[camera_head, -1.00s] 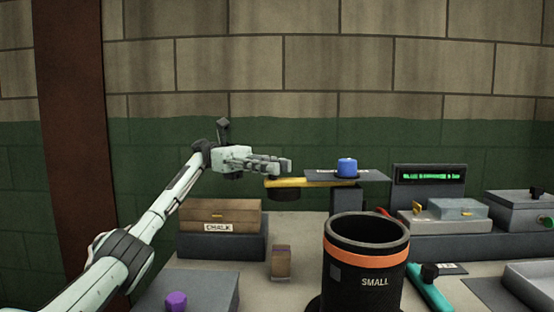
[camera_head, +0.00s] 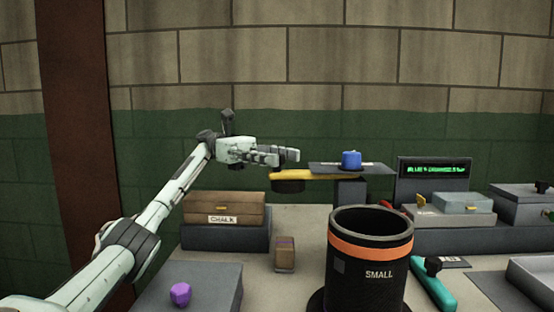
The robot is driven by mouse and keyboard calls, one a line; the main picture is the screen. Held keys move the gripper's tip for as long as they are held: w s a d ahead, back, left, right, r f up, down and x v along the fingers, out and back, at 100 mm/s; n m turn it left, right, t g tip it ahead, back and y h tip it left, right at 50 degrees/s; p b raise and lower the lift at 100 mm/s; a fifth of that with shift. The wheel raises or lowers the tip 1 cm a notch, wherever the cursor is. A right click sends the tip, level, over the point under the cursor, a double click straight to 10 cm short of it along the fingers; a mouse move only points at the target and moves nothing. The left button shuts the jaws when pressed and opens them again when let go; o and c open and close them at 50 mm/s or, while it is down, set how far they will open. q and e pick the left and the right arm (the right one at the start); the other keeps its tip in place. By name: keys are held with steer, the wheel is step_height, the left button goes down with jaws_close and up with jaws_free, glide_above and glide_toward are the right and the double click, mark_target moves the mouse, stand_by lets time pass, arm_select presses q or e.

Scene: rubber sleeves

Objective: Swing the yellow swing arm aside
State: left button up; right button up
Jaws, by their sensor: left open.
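The yellow swing arm (camera_head: 318,176) is a flat bar that reaches left from a dark grey post, just under a grey plate (camera_head: 345,168). A dark round piece (camera_head: 288,186) hangs under its left end. A blue knob-like piece (camera_head: 351,159) stands on the plate. My left gripper (camera_head: 292,155) comes in from the left, open, its fingers pointing right just above the swing arm's left end. I cannot tell whether the fingers touch the bar. My right gripper is not in view.
A black bin marked SMALL with an orange band (camera_head: 368,247) stands in front. A wooden chalk box (camera_head: 225,208) sits on a grey block at left. A small brown block (camera_head: 285,255), a purple piece (camera_head: 181,294) and a teal-handled tool (camera_head: 433,285) lie nearby. A green display (camera_head: 435,171) stands at right.

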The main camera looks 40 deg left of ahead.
arm_select(q)
step_height(320, 180, up, 10)
steer(key=shift+f, duration=0.2)
